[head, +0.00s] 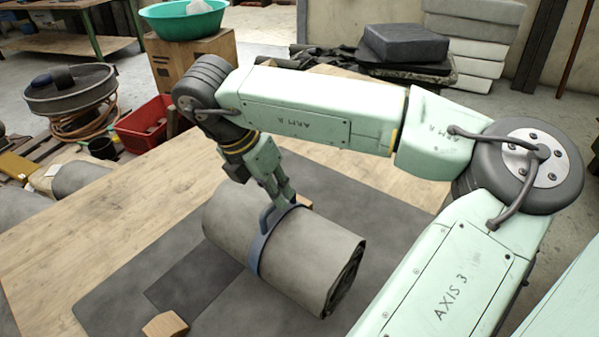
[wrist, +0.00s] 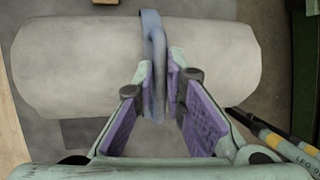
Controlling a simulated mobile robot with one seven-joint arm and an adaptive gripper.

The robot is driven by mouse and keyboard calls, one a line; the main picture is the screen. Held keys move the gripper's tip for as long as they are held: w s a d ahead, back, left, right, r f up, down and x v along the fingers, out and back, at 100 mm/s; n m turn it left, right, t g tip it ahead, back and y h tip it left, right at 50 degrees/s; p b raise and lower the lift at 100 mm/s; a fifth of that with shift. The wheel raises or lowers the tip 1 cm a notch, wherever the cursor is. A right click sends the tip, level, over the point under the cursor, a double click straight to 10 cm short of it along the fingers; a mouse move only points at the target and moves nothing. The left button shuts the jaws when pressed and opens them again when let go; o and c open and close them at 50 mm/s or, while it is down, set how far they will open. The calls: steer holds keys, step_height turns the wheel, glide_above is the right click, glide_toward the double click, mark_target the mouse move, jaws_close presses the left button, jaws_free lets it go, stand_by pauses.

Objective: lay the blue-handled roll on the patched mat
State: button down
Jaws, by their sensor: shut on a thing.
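The blue-handled roll (head: 315,255) is a thick grey roll with a blue band and handle (head: 265,222) around its middle. My gripper (head: 281,198) is shut on the handle from above. In the wrist view, the fingers of my gripper (wrist: 159,75) close on both sides of the blue handle (wrist: 153,40), with the roll (wrist: 80,65) stretching left and right below. The patched mat (head: 120,305) is dark grey with a darker square patch (head: 200,280). The roll lies over the mat beside the patch; whether it touches the mat is hidden.
A small wooden block (head: 165,325) sits at the mat's front, and another (head: 303,201) shows behind the roll. Bare wooden tabletop (head: 130,215) lies to the left. More grey rolls (head: 80,178) and a red crate (head: 145,125) stand beyond the table's left side.

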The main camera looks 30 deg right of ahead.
mark_target(258, 227)
steer(key=a+p, duration=0.1)
steer(key=a, duration=0.4)
steer(key=shift+a+f, duration=0.15)
steer(key=shift+a, duration=0.2)
steer(key=shift+f+p, duration=0.9)
steer(key=shift+f, duration=0.8)
steer(key=shift+f+b, duration=0.2)
steer(key=shift+b, duration=0.15)
steer(key=c, duration=2.1)
jaws_free()
steer(key=shift+f, duration=0.15)
steer(key=o, duration=0.4)
steer(key=shift+s, duration=0.1)
steer(key=shift+o, duration=0.2)
